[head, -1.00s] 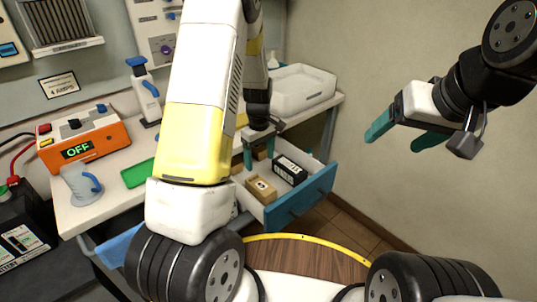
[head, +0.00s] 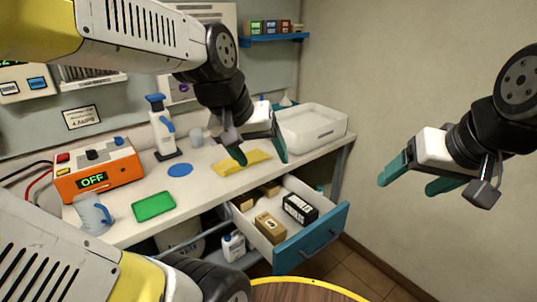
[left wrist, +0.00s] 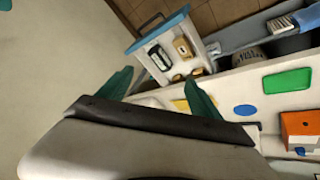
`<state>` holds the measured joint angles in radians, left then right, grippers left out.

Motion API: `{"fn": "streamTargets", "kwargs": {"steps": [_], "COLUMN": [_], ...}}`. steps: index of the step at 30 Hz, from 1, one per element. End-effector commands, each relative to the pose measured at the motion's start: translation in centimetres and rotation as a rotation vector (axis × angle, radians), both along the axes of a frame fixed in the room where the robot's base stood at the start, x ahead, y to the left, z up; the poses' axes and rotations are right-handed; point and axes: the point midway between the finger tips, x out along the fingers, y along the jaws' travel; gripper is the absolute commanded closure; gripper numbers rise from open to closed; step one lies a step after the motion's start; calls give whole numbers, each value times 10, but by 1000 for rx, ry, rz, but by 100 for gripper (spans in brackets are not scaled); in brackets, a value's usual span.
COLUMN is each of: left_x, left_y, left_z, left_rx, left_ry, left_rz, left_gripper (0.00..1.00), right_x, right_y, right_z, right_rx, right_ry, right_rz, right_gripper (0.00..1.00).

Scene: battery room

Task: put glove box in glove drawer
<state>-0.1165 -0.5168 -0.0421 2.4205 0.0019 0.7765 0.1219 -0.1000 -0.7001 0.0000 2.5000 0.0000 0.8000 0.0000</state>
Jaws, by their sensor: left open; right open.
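The drawer (head: 318,236) with a blue front stands open under the bench. In it lie a black box with a white label (head: 300,209), a tan box with a round mark (head: 270,227) and smaller tan boxes (head: 268,189) at the back. I cannot tell which box is the glove box. The drawer also shows in the left wrist view (left wrist: 165,32). My left gripper (head: 263,155) is open and empty above the bench, by the yellow cloth (head: 228,169), apart from the drawer. My right gripper (head: 412,186) is open and empty in the air at the right.
A blue wall shelf (head: 273,38) carries several small boxes. Air right of the drawer is clear.

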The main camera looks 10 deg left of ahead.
Motion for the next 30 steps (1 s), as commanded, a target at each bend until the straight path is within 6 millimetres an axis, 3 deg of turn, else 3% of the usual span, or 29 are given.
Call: {"fn": "streamTargets", "kwargs": {"steps": [3,8,30], "left_x": [-26,-40,-40], "left_y": [-1,-1,-1], "left_z": [8,10,10], "left_rx": [42,72,74], "left_ry": [-70,-105,-108], "left_rz": [-67,-109,-111], "left_gripper": [26,26,26], "right_x": [0,0,0], "right_y": [0,0,0], "right_z": [0,0,0], "right_rx": [0,0,0], "right_ry": [0,0,0], "right_rz": [0,0,0], "right_gripper": [26,26,26]}}
